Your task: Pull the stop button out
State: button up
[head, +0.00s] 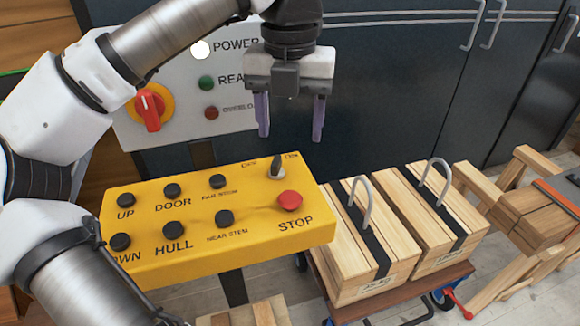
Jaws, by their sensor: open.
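The red stop button (290,200) sits at the right end of the yellow control box (200,258), above the word STOP. It is a round, low red cap; I cannot tell from this view whether it is pushed in. My gripper (291,134) hangs above and behind the button, pointing down. Its two purple fingers are wide apart with nothing between them. The button is uncovered and apart from the fingers.
A small black selector switch (277,168) stands on the box just behind the stop button. Several black push buttons fill its left part. A grey panel (180,118) with a red rotary switch (150,109) stands behind. Wooden blocks with metal loops (362,255) lie right of the box.

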aim_at(290, 196)
notch_tip(290, 196, down, 14)
jog(key=shift+s+r+p, duration=0.1)
jog(key=shift+r+p, duration=0.05)
jog(key=shift+p, duration=1.1)
jog(key=shift+c, duration=0.4)
grip_shut()
jog(key=shift+b, duration=0.5)
jog(key=shift+r+b, duration=0.3)
jog(key=shift+r, duration=0.25)
jog(key=shift+o, duration=0.4)
grip_release()
